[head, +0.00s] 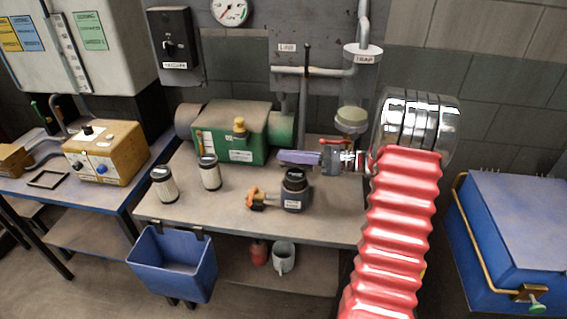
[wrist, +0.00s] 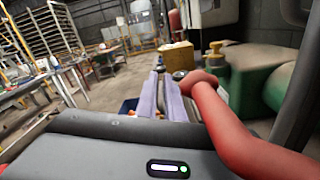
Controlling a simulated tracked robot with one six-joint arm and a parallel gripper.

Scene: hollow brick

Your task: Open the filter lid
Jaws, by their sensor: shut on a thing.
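The filter housing (head: 293,198) is a small dark pot with a pale label, upright on the bench. My gripper (head: 284,157) reaches in from the right, level, with long purple fingers. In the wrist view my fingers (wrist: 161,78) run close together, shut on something. An orange valve handle (head: 260,199) sticks out left of the housing.
Two filter cartridges (head: 210,173) (head: 164,184) stand left of the housing. A green pump (head: 235,133) is behind. A glass trap (head: 352,115) hangs close to my wrist. A blue bin (head: 174,263) hangs at the bench's front edge. The bench front is clear.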

